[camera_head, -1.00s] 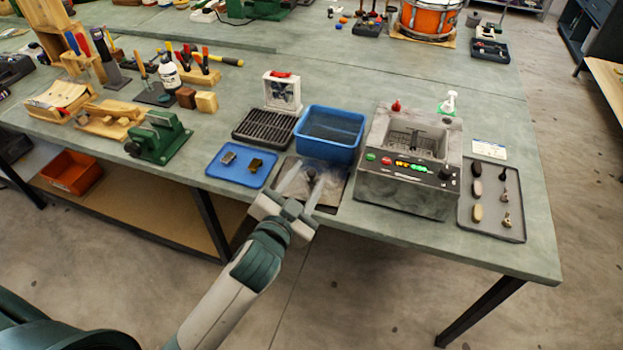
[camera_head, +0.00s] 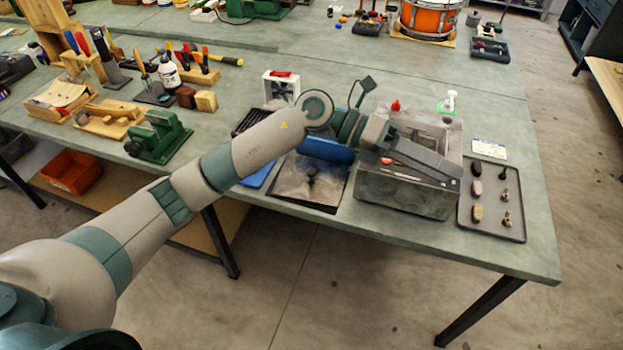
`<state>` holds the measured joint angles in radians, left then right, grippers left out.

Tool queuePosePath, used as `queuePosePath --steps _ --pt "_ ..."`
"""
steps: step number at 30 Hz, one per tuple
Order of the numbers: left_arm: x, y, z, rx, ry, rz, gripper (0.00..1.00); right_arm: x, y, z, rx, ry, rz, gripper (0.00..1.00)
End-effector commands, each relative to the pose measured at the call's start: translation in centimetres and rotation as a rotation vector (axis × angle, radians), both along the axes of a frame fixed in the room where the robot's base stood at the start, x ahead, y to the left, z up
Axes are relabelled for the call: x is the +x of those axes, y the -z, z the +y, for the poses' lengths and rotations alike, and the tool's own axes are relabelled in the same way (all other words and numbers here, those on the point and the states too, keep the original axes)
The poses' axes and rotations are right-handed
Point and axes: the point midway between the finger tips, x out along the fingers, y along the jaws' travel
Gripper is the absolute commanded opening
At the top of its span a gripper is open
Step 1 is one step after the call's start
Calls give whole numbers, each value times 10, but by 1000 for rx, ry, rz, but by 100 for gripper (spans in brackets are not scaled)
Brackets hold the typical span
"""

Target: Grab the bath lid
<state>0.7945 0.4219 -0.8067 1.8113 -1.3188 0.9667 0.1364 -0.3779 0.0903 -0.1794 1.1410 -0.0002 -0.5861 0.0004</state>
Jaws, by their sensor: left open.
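The bath lid (camera_head: 295,182) is a flat grey plate with a small dark knob. It lies on a dark mat near the bench's front edge, left of the bath. The bath (camera_head: 408,190) is a grey box with an open top. My left gripper (camera_head: 422,157) is over the front of the bath, away from the lid, open with nothing seen between its fingers. It hides part of the bath's panel and basin. My right gripper is not in view.
A blue tray (camera_head: 262,174) is partly covered too. A grey tray (camera_head: 492,217) with several small parts lies right of the bath. A green press (camera_head: 158,138) stands left.

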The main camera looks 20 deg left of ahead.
Motion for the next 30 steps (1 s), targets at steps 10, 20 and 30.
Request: queuePosePath --steps 10,20,30 --pt "65 57 119 750 88 -187 42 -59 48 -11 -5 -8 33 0" --pt "111 29 256 1281 21 -172 42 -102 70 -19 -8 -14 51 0" --pt "114 21 276 1353 5 -157 42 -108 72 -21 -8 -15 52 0"
